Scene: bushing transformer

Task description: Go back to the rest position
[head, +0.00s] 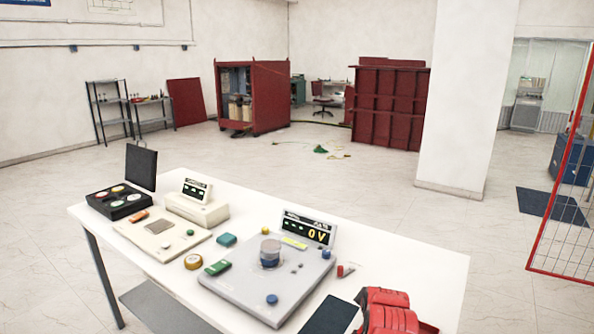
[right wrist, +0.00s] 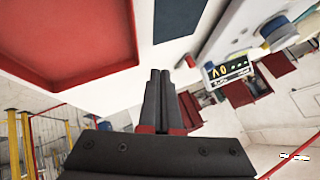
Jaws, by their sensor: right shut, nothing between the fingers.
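My right gripper (right wrist: 160,78) shows in the right wrist view with its two dark fingers together and nothing between them. It is beside the white table (head: 440,262), whose top fills the upper part of that view. I cannot tell the exact gap to the table.
A grey tester with a "0V" display (head: 308,229) stands on the table; the display also shows in the wrist view (right wrist: 229,71). Open floor lies behind.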

